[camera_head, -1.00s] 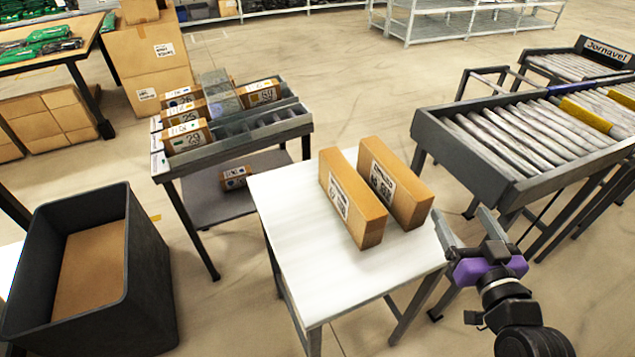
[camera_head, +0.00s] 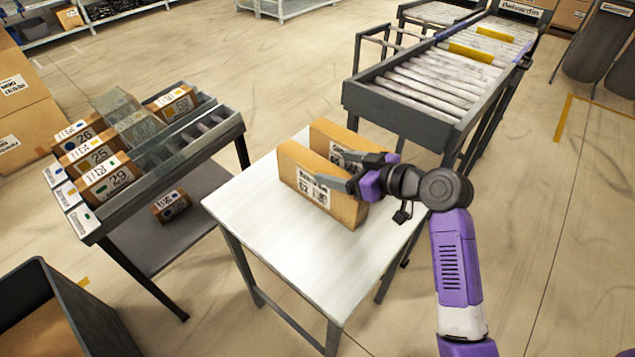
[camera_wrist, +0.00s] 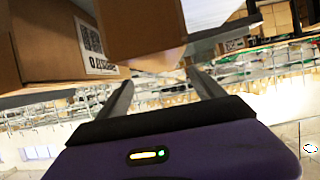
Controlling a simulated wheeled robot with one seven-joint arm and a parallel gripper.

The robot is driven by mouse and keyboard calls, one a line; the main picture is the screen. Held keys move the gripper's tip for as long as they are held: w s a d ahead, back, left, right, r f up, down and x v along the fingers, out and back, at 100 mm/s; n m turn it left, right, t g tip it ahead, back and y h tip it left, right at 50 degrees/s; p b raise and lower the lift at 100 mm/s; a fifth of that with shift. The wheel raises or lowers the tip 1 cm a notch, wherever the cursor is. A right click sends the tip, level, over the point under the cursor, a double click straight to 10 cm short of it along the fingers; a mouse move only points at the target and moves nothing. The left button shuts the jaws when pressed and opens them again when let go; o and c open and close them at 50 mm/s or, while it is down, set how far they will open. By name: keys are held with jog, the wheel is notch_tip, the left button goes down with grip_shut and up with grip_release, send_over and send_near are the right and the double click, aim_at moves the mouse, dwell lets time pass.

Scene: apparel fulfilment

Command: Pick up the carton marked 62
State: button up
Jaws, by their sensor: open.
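Two tan cartons stand on edge side by side on a white table (camera_head: 262,238) in the head view. The near carton (camera_head: 296,163) has a white label whose blurred digits may read 62; a finger covers part of it. The far carton (camera_head: 322,133) has a label largely hidden by my gripper. My gripper (camera_head: 328,166) is open at the cartons' right side, its fingers overlapping both in the picture. In the wrist view a carton (camera_wrist: 140,28) lies just beyond my fingertips (camera_wrist: 160,76), with a labelled carton (camera_wrist: 45,45) to its left. Contact cannot be told.
A grey rack (camera_head: 228,128) with several numbered cartons stands left of the table, another carton (camera_head: 171,205) on its lower shelf. A roller conveyor (camera_head: 410,105) stands behind. A dark bin (camera_head: 75,310) is at lower left. Floor at right is open.

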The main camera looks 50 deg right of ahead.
aim_at(315, 163)
jog(key=x, duration=0.3)
jog(key=p+x, duration=0.1)
jog(key=x, duration=0.2)
jog(key=shift+w+a+f, duration=0.15)
jog(key=shift+w+a, duration=0.05)
jog(key=shift+w, duration=0.2)
grip_shut()
